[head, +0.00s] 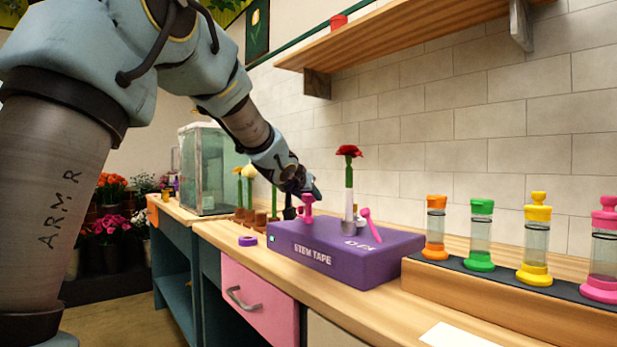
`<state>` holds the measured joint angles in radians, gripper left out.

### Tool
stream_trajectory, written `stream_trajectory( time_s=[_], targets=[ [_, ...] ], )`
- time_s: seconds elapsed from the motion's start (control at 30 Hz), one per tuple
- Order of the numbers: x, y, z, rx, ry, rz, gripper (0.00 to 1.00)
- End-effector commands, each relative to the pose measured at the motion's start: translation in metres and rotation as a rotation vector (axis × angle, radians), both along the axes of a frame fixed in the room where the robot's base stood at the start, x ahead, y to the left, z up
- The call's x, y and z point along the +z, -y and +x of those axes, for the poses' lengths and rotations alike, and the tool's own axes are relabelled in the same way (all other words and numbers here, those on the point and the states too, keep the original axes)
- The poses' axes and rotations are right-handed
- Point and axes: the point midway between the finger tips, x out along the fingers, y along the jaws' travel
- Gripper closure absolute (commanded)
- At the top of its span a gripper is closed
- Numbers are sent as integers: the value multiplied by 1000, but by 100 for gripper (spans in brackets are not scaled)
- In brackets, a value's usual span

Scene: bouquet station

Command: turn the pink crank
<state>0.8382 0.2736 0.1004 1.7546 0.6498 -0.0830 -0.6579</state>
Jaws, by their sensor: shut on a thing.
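A purple box (343,259) marked STEM TAPE sits on the wooden counter. A red flower (348,152) with a green and white stem stands upright on it. A pink crank (308,202) rises at the left of the box top. A second pink piece (370,224) leans to the right of the flower; I cannot tell whether it belongs to the same crank. My gripper (304,190) reaches down from the upper left and is shut on the pink crank's top. The fingertips are small and dark, and the exact contact is partly hidden.
A purple ring (248,241) lies left of the box. A glass tank (205,168) and several flowers in small pots stand farther back. Several coloured capped tubes (480,235) stand on a raised wooden stand at the right. A shelf (400,35) hangs above.

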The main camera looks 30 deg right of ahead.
Motion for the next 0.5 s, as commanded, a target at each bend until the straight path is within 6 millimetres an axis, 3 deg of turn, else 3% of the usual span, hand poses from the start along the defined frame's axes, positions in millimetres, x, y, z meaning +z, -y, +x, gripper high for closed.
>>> stream_trajectory(
  time_s=[0.03,0.5],
  targets=[
    [10,-3,2,-14,-6,4,100],
    [6,-2,1,-209,-6,5,100]
  ],
)
